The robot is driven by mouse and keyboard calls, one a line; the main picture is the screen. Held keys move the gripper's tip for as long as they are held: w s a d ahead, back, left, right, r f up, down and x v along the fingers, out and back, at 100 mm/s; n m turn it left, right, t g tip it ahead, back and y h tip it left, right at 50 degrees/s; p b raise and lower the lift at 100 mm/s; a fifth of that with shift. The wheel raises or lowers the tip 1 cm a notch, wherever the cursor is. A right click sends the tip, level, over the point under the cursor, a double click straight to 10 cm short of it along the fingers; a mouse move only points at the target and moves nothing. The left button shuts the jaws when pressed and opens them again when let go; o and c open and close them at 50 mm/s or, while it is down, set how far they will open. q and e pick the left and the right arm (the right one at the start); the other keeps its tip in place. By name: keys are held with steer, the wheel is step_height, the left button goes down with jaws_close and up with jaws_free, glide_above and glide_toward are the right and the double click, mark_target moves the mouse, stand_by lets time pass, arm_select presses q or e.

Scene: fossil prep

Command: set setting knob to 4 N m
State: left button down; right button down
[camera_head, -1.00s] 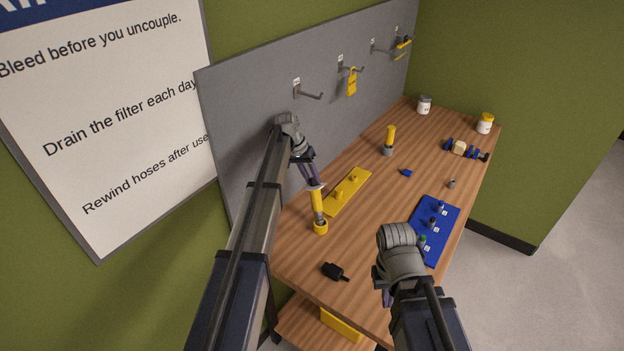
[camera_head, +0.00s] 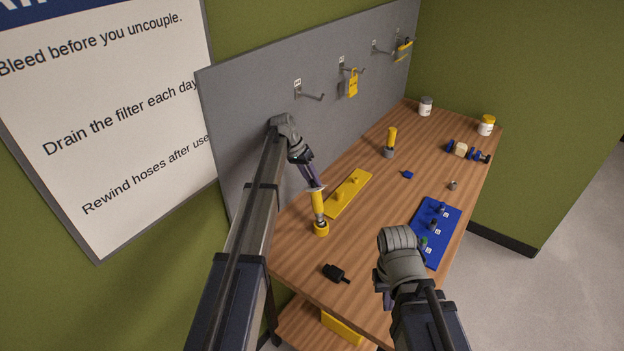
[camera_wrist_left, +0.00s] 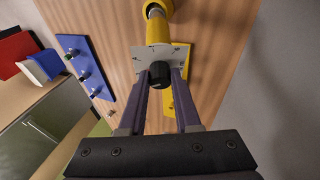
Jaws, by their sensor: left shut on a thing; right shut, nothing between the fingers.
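The setting knob (camera_wrist_left: 160,76) is a small black knob above a pale metal plate (camera_wrist_left: 143,58) on a yellow upright tool (camera_head: 318,205). My left gripper (camera_head: 315,184) is over the top of the tool. In the left wrist view its fingers (camera_wrist_left: 160,72) are shut on the knob, one on each side. The tool's lower end stands in a yellow round base (camera_head: 321,229) on the bench. I cannot read any scale marks or the knob's setting. My right gripper (camera_head: 382,293) is shut and empty over the near bench edge, mostly hidden by its own wrist.
A yellow board (camera_head: 352,190) lies just behind the tool. A blue board (camera_head: 449,213) with small dark parts lies at the right, and a black item (camera_head: 335,272) lies in front. A grey pegboard (camera_head: 250,120) stands along the left.

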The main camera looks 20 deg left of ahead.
mark_target(312, 180)
stand_by(0.8)
arm_select(q)
steer(key=c, duration=0.6)
jaws_free()
steer(key=shift+r, duration=0.15)
step_height(312, 180, up, 10)
steer(key=p, duration=1)
